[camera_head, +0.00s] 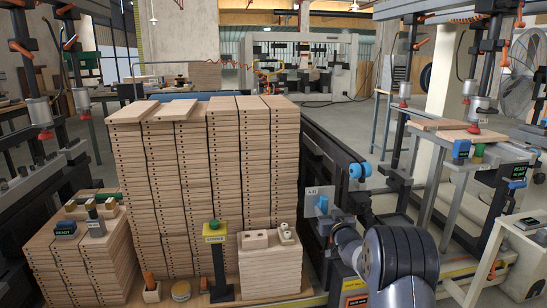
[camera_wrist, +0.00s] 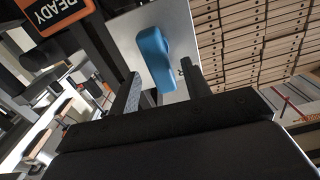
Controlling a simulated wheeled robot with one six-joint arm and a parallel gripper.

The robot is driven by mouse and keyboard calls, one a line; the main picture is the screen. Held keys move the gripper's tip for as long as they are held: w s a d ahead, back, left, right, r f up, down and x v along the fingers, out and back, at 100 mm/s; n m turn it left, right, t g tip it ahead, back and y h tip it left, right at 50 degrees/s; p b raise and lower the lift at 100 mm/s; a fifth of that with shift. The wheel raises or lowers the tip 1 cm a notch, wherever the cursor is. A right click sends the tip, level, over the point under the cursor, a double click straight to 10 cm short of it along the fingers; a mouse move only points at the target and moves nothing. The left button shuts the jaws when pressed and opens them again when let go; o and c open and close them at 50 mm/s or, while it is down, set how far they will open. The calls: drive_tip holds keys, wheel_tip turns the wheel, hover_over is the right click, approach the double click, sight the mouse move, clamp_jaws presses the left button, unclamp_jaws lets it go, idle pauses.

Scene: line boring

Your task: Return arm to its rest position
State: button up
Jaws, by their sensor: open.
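My gripper (camera_wrist: 160,70) is open in the wrist view, with its two dark fingers apart and nothing held between them. A blue handle (camera_wrist: 155,58) on a pale metal plate (camera_wrist: 122,32) shows beyond and between the fingertips; I cannot tell the exact gap. In the head view, my arm (camera_head: 395,262) reaches from the lower right toward the plate with the blue handle (camera_head: 322,205), under a small "AIR" label. The fingers cannot be made out in the head view.
Tall stacks of drilled wooden boards (camera_head: 205,180) stand left of the arm. A dark machine rail (camera_head: 330,155) runs behind the plate. A workbench (camera_head: 475,145) is at right.

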sight(327, 208)
drive_tip(key=w, duration=0.2)
drive_tip(key=w+p, duration=0.1)
drive_tip(key=shift+w+a+r, duration=0.15)
drive_tip(key=shift+w+a, duration=0.05)
drive_tip(key=shift+a, duration=0.05)
drive_tip(key=shift+d+r+m+p, duration=0.15)
drive_tip(key=shift+m+p, duration=0.45)
drive_tip(key=shift+p, duration=0.5)
drive_tip(key=m+p, duration=0.2)
drive_tip(key=p, duration=0.1)
drive_tip(key=shift+d+f+m, duration=0.2)
drive_tip(key=shift+m, duration=0.2)
drive_tip(key=shift+f, duration=0.15)
